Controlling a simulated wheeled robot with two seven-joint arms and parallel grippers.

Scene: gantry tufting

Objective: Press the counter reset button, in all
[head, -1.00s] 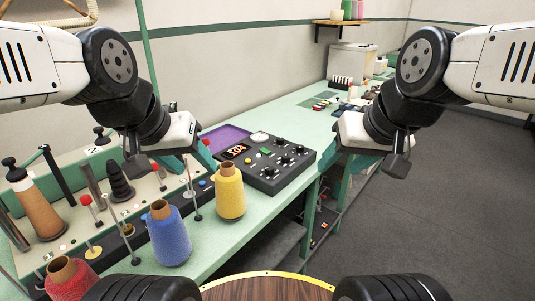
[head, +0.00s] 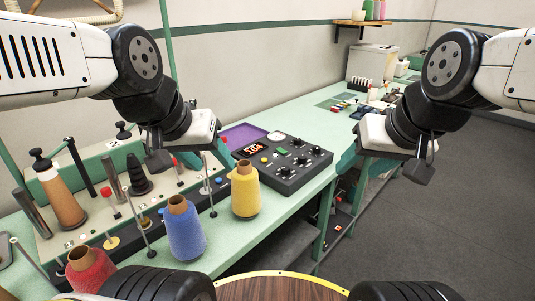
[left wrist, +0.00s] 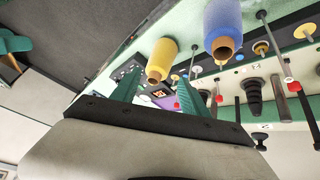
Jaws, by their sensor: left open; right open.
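Which button is the reset, I cannot tell. My left gripper (head: 222,152) is open and empty, at the panel's left end; its far finger is partly hidden. My right gripper (head: 352,157) is open and empty, right of the panel near the bench's front edge.
Yellow (head: 245,195), blue (head: 185,232) and red (head: 90,272) thread cones stand along the bench front, left of the panel. Upright posts and a brown cone (head: 64,203) crowd the left.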

